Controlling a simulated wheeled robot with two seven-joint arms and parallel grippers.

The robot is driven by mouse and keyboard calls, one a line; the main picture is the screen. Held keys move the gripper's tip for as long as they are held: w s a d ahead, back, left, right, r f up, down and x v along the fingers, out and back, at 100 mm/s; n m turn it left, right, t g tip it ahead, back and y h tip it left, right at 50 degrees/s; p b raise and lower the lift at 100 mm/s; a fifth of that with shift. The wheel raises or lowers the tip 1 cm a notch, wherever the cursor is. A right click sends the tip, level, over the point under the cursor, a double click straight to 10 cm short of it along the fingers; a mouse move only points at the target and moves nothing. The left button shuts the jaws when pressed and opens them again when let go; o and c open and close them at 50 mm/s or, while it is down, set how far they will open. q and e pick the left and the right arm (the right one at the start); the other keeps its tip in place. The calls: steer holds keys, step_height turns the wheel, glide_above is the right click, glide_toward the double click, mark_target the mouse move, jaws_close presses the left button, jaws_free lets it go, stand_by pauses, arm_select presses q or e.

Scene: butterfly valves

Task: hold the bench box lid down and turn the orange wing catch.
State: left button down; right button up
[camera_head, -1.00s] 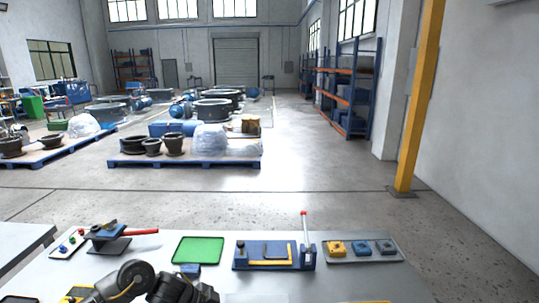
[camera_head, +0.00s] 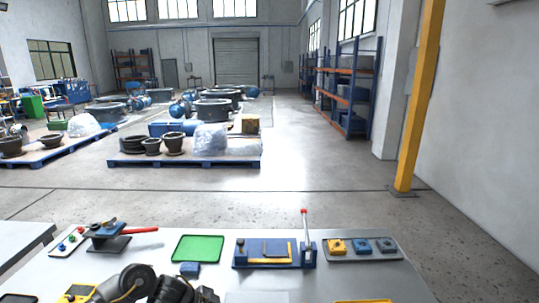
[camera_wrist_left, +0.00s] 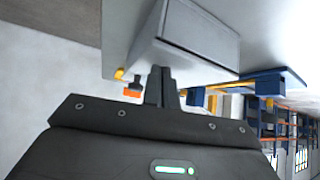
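In the left wrist view the grey bench box (camera_wrist_left: 190,35) stands beyond my left gripper (camera_wrist_left: 159,70). The gripper's two dark fingers are together, with no object seen between them, and they point toward the box. The orange wing catch (camera_wrist_left: 132,91) is just left of the fingers, below a dark post; whether they touch cannot be told. In the head view only a light grey strip, seemingly the box lid (camera_head: 257,297), shows at the bottom edge. My left arm's dark links enter at the lower left there. My right gripper is in neither view.
On the bench are a green tray (camera_head: 198,248), a blue fixture (camera_head: 275,263) with an upright red-tipped lever, a tray of yellow and blue parts (camera_head: 388,258), and a valve with a red handle (camera_head: 108,238). A yellow device (camera_head: 74,293) lies beside my left arm.

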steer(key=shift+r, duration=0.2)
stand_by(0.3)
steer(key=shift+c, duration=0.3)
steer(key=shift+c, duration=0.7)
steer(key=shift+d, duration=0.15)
